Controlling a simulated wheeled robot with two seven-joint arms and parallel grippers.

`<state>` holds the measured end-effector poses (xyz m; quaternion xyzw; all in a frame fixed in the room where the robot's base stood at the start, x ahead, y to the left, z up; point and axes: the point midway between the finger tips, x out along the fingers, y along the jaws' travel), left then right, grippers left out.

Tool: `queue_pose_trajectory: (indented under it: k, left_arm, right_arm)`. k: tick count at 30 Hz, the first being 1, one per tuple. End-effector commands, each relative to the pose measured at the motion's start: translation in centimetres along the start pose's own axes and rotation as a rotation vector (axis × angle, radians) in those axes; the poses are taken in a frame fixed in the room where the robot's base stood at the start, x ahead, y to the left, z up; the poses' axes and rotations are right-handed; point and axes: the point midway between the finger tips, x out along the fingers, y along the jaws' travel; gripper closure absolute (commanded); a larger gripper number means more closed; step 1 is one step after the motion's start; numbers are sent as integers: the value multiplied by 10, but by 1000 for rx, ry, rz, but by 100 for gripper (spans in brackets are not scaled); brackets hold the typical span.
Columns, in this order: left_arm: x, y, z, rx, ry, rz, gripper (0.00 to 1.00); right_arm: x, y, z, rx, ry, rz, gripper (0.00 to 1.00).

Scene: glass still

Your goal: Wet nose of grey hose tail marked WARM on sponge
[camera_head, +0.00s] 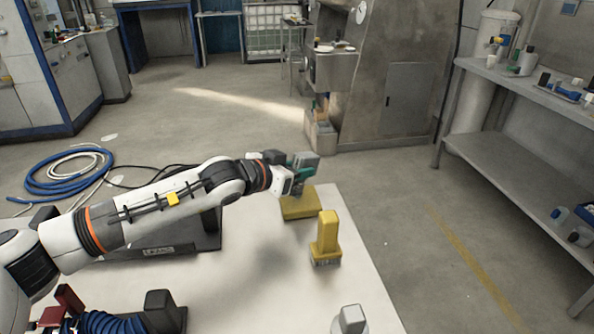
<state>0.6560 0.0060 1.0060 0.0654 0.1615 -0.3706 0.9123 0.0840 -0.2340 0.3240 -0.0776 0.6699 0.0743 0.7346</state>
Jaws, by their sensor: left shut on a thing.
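The yellow sponge (298,208) lies flat near the far right corner of the white table. My left arm reaches across from the left, and my left gripper (297,180) is over the sponge's far edge. It is shut on a small grey piece, apparently the grey hose tail (298,190), mostly hidden by the fingers. No WARM marking can be read on it. Its lower end is at or just above the sponge; I cannot tell whether they touch. My right gripper is out of view.
A yellow-handled brush (327,238) stands upright near the sponge, bristles down. A pale grey fitting (351,319) stands at the front edge. A black labelled stand (160,247) is partly behind my arm. Blue ribbed hose (100,323) and a dark block (161,311) occupy the front left. The middle table is clear.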

Motion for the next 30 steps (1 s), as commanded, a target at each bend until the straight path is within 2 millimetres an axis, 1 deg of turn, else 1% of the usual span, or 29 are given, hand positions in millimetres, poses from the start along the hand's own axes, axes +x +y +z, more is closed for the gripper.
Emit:
queue_pose_trajectory:
  k: [1, 3, 16, 19, 27, 29, 30]
  left_arm:
    - [-3, 0, 8, 2, -3, 0, 100]
    - [-5, 0, 15, 2, -3, 0, 100]
    - [-20, 0, 55, 3, -4, 1, 100]
    - [-22, 0, 59, 2, -3, 0, 100]
    - [-22, 1, 59, 0, -1, 2, 100]
    - [-23, 5, 59, -4, 6, 14, 100]
    - [-26, 10, 59, -11, 15, 31, 100]
  right_arm:
    - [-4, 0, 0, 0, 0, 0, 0]
    - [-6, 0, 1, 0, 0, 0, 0]
    - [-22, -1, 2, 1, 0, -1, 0]
    - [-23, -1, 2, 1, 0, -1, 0]
    - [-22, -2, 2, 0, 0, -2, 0]
    - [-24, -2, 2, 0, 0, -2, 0]
    - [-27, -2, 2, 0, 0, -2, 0]
